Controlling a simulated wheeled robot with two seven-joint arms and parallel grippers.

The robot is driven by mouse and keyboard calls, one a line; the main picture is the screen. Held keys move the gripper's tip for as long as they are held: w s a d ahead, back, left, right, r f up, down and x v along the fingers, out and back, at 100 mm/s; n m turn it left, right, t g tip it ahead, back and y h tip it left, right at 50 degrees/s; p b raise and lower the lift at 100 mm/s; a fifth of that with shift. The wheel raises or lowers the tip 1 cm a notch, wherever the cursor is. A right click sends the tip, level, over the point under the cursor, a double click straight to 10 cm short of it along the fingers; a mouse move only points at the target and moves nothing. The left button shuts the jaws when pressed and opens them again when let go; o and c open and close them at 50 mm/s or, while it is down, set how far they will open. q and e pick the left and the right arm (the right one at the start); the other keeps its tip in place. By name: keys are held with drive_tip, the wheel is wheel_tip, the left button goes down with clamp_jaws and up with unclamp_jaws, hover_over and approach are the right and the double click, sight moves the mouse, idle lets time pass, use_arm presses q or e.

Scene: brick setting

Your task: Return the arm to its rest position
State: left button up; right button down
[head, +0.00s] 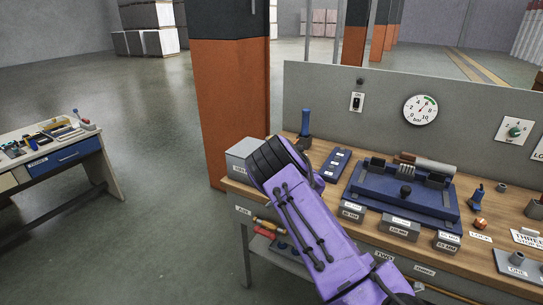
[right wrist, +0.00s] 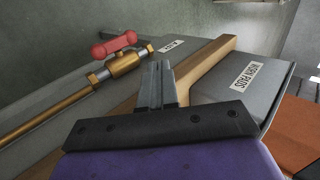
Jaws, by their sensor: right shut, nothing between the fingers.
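My right arm (head: 312,225), purple with black joints, reaches across the left end of the workbench (head: 467,262). Its gripper is hidden behind the arm in the head view. In the right wrist view my right gripper (right wrist: 162,84) is shut, with its two grey fingers together and nothing between them. A grey box labelled "WORN PADS" (right wrist: 213,120) is just right of the fingers, with the bench's wooden edge (right wrist: 205,62) behind them. I cannot tell whether the fingers touch anything. My left gripper is in neither view.
A brass valve with a red handle (right wrist: 114,45) lies left of the fingers. The bench holds a blue fixture (head: 432,205), labelled grey blocks (head: 400,227) and a blue-handled tool (head: 305,122). An orange and black pillar (head: 232,105) stands behind. Open floor (head: 150,150) separates a side table (head: 75,153).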

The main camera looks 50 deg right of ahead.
idle(0.4)
drive_tip(key=s+a+f+n+h+b, duration=0.1)
drive_tip(key=s+a+f+n+h, duration=0.4)
drive_tip(key=s+a+f+n, duration=0.5)
drive_tip(key=s+a+f+g, duration=0.1)
drive_tip(key=s+a+f, duration=0.2)
drive_tip(key=s+a, duration=0.2)
drive_tip(key=s+a+f+g+b, duration=0.1)
drive_tip(key=s+a+f+g, duration=0.1)
drive_tip(key=s+a, duration=0.4)
drive_tip(key=s+a+f+g+b, duration=0.1)
drive_tip(key=s+a+f, duration=0.3)
drive_tip(key=s, duration=0.5)
drive_tip(key=shift+a+f+m+g, duration=0.4)
drive_tip(key=shift+a+g, duration=0.2)
drive_tip(key=shift+a, duration=0.65)
